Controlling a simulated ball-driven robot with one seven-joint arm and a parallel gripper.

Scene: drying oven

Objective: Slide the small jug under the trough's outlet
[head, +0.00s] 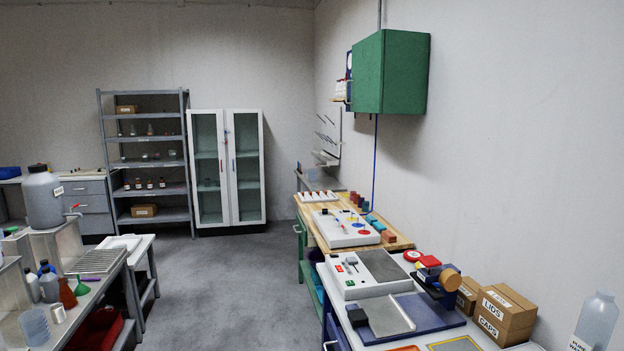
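I cannot tell for certain which is the small jug. A grey ridged tray (95,262) lies further back on the same bench; it may be the trough, but no outlet is clear to me. My gripper is not in view.
A large grey container (44,197) with a red tap stands on a metal stand. A green wall cabinet (390,72) juts out at right.

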